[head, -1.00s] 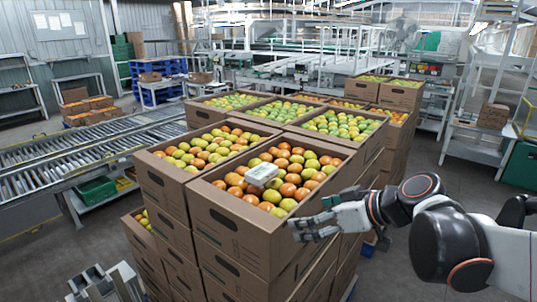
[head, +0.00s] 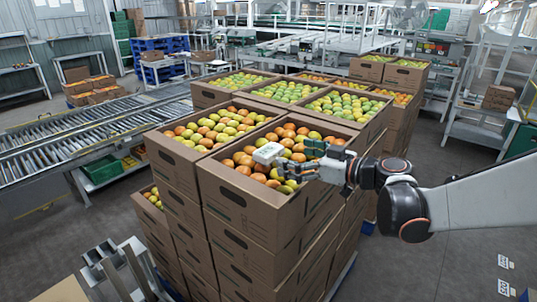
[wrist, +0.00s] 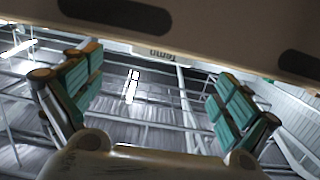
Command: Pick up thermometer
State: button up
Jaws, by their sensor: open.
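The thermometer appears to be a small white box-like device (head: 268,153) lying on the tomatoes in the front open carton (head: 245,206). My gripper (head: 298,161) is open over this carton, just right of the device, with its fingers pointing left towards it. A small gap seems to lie between them; contact is hard to judge. In the wrist view my gripper's teal-padded fingers (wrist: 156,95) are spread with nothing between the pads. A pale edge lettered "Temp" (wrist: 162,52) shows beyond them at the top, partly cut off by a brown surface.
Stacked cartons of tomatoes (head: 204,134) stand beside and behind the front carton. A roller conveyor (head: 70,138) runs at left, with a green crate (head: 101,169) below it. A steel shelf rack (head: 484,120) stands at right. Grey floor is open at lower right.

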aim_at(276, 151)
jog(key=shift+x, duration=3.25)
jog(key=shift+s+r, duration=0.15)
jog(key=c, duration=1.3)
